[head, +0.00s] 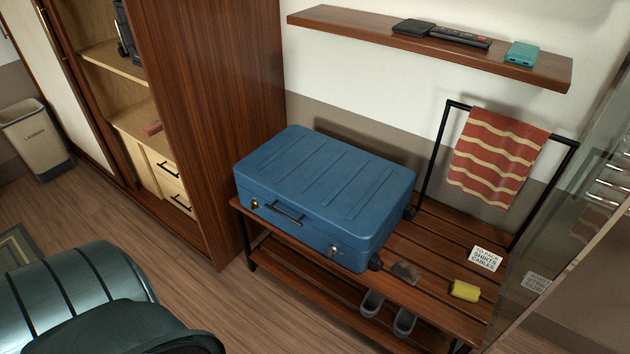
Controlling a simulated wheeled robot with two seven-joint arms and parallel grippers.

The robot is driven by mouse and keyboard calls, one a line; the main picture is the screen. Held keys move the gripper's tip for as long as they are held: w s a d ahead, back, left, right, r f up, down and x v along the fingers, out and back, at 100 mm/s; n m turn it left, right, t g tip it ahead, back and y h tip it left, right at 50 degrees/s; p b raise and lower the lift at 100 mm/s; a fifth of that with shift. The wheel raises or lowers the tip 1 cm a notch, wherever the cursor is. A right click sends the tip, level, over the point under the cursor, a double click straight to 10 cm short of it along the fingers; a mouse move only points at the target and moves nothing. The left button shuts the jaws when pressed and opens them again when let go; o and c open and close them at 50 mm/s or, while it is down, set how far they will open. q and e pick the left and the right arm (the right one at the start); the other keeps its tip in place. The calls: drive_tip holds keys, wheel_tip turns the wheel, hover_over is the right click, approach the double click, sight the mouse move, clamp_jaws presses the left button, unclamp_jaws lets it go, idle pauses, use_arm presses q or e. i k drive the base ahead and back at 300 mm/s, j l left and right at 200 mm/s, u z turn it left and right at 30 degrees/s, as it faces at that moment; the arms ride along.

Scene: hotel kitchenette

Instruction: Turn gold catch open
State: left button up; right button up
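A blue hard-shell suitcase (320,190) lies flat and closed on a slatted wooden luggage bench (425,235). Its front side carries a dark handle (286,213) between two small metal catches. The left catch (254,204) looks gold-toned. The right catch (335,251) looks more silvery. Both are too small to tell whether they are turned open or shut. Neither of my grippers shows in the head view, and nothing touches the suitcase from the front.
A yellow roll (465,291), a white card (487,258) and a small dark item (406,271) lie right of the suitcase. A striped towel (498,155) hangs behind. A wooden shelf (350,22) is above. A wardrobe (215,120) stands left, a glass panel (560,190) right.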

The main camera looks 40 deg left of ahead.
sight(253, 205)
drive_tip(key=j+z, duration=0.1)
drive_tip(key=j, duration=0.55)
drive_tip(key=k+j+z, duration=0.15)
drive_tip(key=j, duration=0.45)
drive_tip(key=k+j+z, duration=0.1)
drive_tip(key=j, duration=0.55)
drive_tip(key=k+j+z, duration=0.1)
drive_tip(key=j, duration=0.55)
drive_tip(key=k+j+z, duration=0.1)
drive_tip(key=j, duration=0.5)
drive_tip(key=k+j+z, duration=0.15)
drive_tip(key=j, duration=0.4)
drive_tip(key=k+j+z, duration=0.1)
drive_tip(key=k+j, duration=0.2)
drive_tip(key=j, duration=0.3)
drive_tip(key=k+j+z, duration=0.1)
drive_tip(key=k+j, duration=0.15)
drive_tip(key=j, duration=0.3)
